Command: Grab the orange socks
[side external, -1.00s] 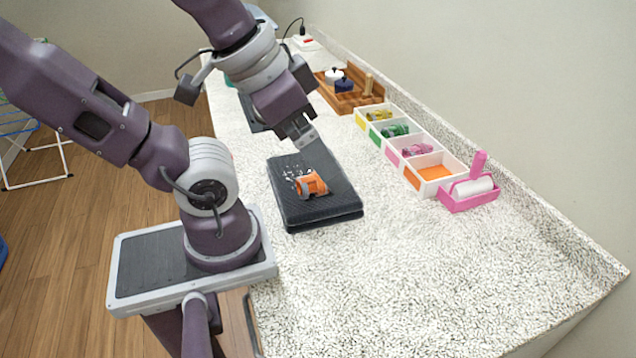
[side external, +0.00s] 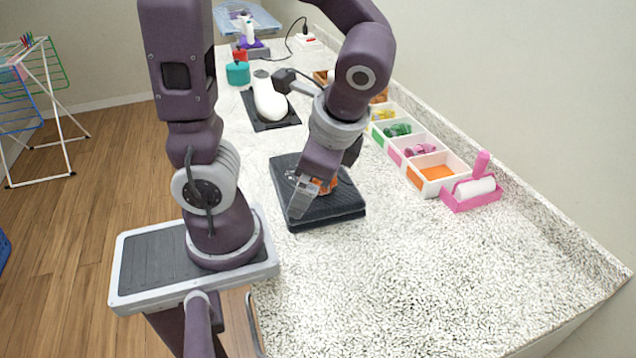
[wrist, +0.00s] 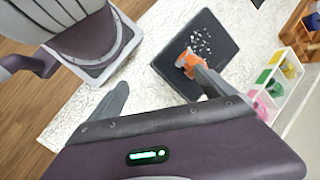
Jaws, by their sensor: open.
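In the wrist view the orange socks (wrist: 188,62) lie near the lower left part of the dark towel (wrist: 226,42), beyond the tip of the right finger. My gripper (side external: 298,210) is tilted down over the front left part of the towel, beside the socks. In the wrist view my gripper (wrist: 163,85) has its two fingers wide apart with nothing between them. Whether a finger touches the socks or towel is unclear.
A white divided box (side external: 452,183) with coloured compartments holds yellow, green and pink bundles; its orange compartment (side external: 436,172) looks empty. A pink holder with a white roller (side external: 474,190) stands beside it. The front right counter is clear.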

